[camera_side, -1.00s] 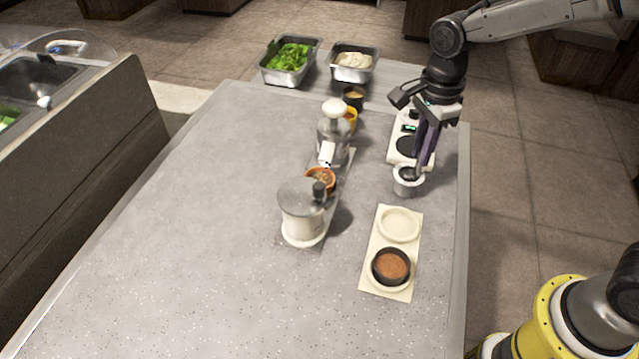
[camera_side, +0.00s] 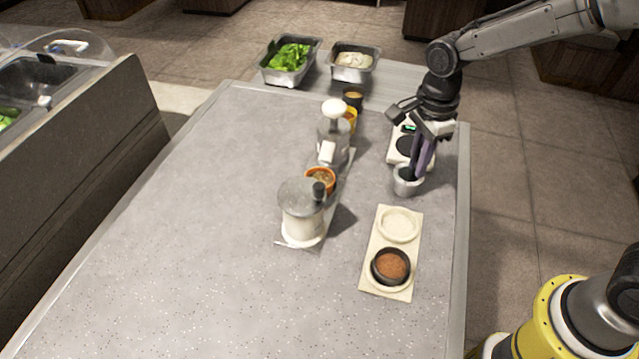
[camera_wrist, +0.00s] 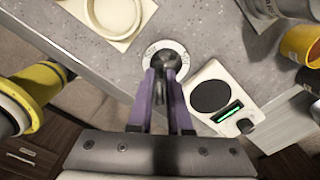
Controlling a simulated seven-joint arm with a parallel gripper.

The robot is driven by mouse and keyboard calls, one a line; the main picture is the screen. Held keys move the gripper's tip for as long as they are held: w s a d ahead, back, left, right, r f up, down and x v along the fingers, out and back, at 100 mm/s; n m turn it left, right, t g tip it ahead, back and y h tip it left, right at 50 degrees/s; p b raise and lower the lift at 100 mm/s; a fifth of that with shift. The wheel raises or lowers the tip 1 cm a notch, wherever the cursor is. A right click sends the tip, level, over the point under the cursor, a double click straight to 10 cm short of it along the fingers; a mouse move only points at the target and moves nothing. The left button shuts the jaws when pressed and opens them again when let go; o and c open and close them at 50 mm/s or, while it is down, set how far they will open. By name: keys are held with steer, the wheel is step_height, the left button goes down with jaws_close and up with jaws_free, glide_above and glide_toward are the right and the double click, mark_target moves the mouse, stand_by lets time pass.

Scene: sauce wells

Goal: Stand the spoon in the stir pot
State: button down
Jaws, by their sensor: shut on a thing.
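The stir pot (camera_side: 405,187) is a small pale metal cup near the right edge of the table. Its lettered white rim (camera_wrist: 181,49) shows in the wrist view. My gripper (camera_side: 416,172) points down at the pot, its purple fingers (camera_wrist: 165,74) shut on a dark thing, which I take to be the spoon (camera_wrist: 163,59). The dark piece is over or inside the pot's mouth, within the rim in the wrist view. The fingers and the pot hide most of the spoon, so I cannot tell whether it touches the bottom.
A white scale (camera_side: 398,156) with a dark round plate stands just behind the pot. A cream board (camera_side: 374,285) with a bowl of red-brown sauce (camera_side: 391,265) lies in front. Lidded jars (camera_side: 301,215) and an orange bowl (camera_side: 320,176) stand to the left. The table's left side is clear.

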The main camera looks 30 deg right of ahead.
steer(key=shift+f, duration=0.1)
steer(key=c, duration=0.8)
jaws_free()
steer(key=shift+o, duration=0.3)
steer(key=o, duration=0.6)
steer(key=shift+r, duration=4.55)
